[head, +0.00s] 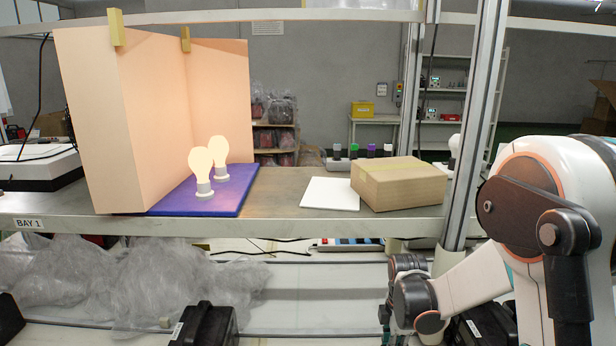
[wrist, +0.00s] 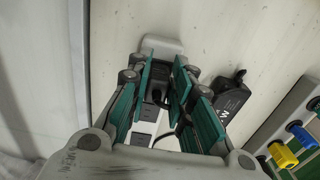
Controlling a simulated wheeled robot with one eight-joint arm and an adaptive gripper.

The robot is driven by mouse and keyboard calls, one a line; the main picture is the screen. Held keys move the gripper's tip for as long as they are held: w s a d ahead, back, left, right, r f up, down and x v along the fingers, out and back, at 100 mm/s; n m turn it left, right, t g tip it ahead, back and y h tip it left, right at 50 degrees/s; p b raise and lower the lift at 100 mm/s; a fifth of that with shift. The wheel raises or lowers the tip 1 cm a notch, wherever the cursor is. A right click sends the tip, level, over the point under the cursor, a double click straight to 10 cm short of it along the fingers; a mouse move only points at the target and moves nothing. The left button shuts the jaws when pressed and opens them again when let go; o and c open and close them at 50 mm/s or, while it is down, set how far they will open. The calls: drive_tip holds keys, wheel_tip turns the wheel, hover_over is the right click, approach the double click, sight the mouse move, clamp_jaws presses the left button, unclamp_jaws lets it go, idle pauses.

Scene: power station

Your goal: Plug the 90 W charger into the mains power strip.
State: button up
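In the wrist view my gripper (wrist: 161,84) has its green-padded fingers apart, one on each side of a pale power strip (wrist: 142,128). The strip has dark sockets and runs lengthwise under the gripper. Its far rounded end shows beyond the fingertips. A dark shape lies between the fingers; I cannot tell whether it is a plug or a socket. A black charger block (wrist: 232,98) with partly visible white lettering lies right of the fingers. A dark cable curves between the block and the gripper. In the head view the fingers are mostly hidden below my arm at the bottom.
Blue and yellow blocks (wrist: 283,154) sit on a green-edged rack at the wrist view's right. In the head view, the shelf (head: 290,226) above holds two lit bulbs (head: 202,170) and a cardboard box (head: 398,184). Plastic wrap (head: 150,282) lies below left. A metal post (head: 478,120) stands beside my arm.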

clamp_jaws()
drive_tip(key=shift+r, duration=0.1)
drive_tip(key=shift+r+p, duration=1.85)
drive_tip(key=shift+r, duration=1.1)
drive_tip(key=shift+w, duration=0.1)
